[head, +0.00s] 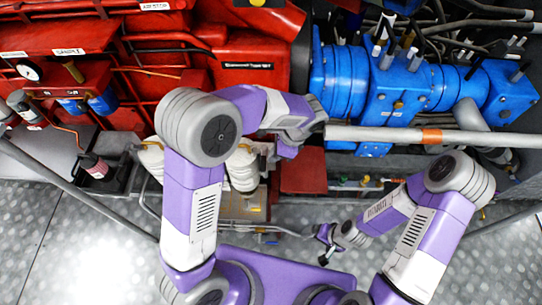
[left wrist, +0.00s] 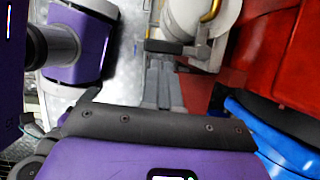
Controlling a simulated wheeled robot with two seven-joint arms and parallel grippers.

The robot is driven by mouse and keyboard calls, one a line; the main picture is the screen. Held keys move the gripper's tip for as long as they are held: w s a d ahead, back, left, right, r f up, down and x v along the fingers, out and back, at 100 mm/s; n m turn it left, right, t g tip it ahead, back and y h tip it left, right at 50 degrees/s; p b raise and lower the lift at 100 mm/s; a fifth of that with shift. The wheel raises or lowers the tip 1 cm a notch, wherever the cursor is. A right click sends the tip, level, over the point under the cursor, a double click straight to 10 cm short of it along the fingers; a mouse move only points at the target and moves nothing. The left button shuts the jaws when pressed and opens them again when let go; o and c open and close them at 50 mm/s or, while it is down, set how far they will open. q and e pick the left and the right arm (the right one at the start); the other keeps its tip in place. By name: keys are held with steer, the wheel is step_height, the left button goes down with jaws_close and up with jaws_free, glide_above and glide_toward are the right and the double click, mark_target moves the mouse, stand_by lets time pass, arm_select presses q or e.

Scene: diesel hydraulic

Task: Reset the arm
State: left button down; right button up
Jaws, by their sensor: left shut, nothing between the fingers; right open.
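My left arm (head: 205,125) is raised and bent, with its forearm reaching right across the front of the red engine. My left gripper (head: 288,150) hangs at its end, below the grey pipe's left end; its fingertips are hard to make out. In the left wrist view, the dark and purple body of this gripper fills the bottom, and I see nothing held. My right arm (head: 460,180) is bent, with its forearm pointing down and left. My right gripper (head: 326,246) is open and empty, low over the metal floor.
The red engine (head: 255,60) stands at the back left, with white filters (head: 243,165) below it. A blue hydraulic unit (head: 345,85) is at the back right. A grey pipe (head: 380,134) with an orange band runs close to my left wrist. The floor (head: 100,260) at the lower left is clear.

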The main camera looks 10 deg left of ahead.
arm_select(q)
steer(key=shift+p+v, duration=0.5)
steer(key=shift+v, duration=1.65)
